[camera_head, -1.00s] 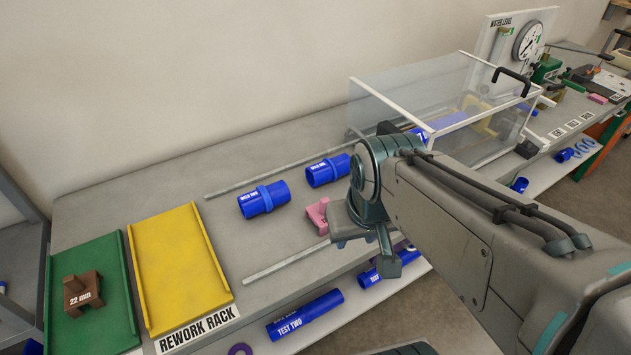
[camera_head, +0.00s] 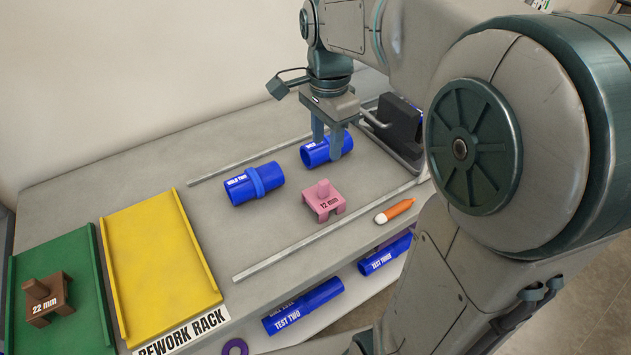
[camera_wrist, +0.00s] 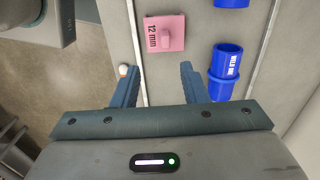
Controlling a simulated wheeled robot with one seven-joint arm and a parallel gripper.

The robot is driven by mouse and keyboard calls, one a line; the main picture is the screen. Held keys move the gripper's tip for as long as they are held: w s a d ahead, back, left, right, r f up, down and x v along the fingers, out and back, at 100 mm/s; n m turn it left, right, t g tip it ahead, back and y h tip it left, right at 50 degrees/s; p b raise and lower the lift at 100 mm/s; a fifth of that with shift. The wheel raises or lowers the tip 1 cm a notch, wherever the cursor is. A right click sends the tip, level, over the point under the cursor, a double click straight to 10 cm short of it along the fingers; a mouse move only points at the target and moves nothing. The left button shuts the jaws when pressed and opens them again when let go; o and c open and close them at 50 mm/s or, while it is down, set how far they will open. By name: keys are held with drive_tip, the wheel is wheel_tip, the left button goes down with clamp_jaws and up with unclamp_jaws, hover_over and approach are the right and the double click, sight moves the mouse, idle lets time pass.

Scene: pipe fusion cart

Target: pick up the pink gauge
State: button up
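The pink gauge (camera_head: 323,201), marked 12 mm, stands on the grey bench between two grey rails, with a small knob on top. In the wrist view the pink gauge (camera_wrist: 165,34) lies ahead of the fingertips, a little above the middle of the gap. My gripper (camera_head: 327,144) is open and empty, above the bench and behind the gauge, apart from it. In the head view its fingers overlap a blue pipe piece (camera_head: 341,147). In the wrist view my gripper (camera_wrist: 161,75) shows its two fingers spread wide.
A blue coupled pipe (camera_head: 254,184) lies left of the gauge. An orange marker (camera_head: 395,211) lies right of it, beyond the front rail (camera_head: 290,251). A yellow tray (camera_head: 158,262) and a green tray (camera_head: 83,325) with a brown 22 mm gauge (camera_head: 46,300) are at left.

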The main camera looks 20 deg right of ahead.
sight(324, 181)
wheel_tip(324, 181, down, 8)
drive_tip(key=shift+w+f, duration=0.15)
drive_tip(key=shift+f, duration=0.05)
drive_tip(key=f, duration=0.4)
drive_tip(key=shift+w+f, duration=0.1)
drive_tip(key=shift+w, duration=0.3)
drive_tip(key=shift+f, duration=0.55)
clamp_jaws()
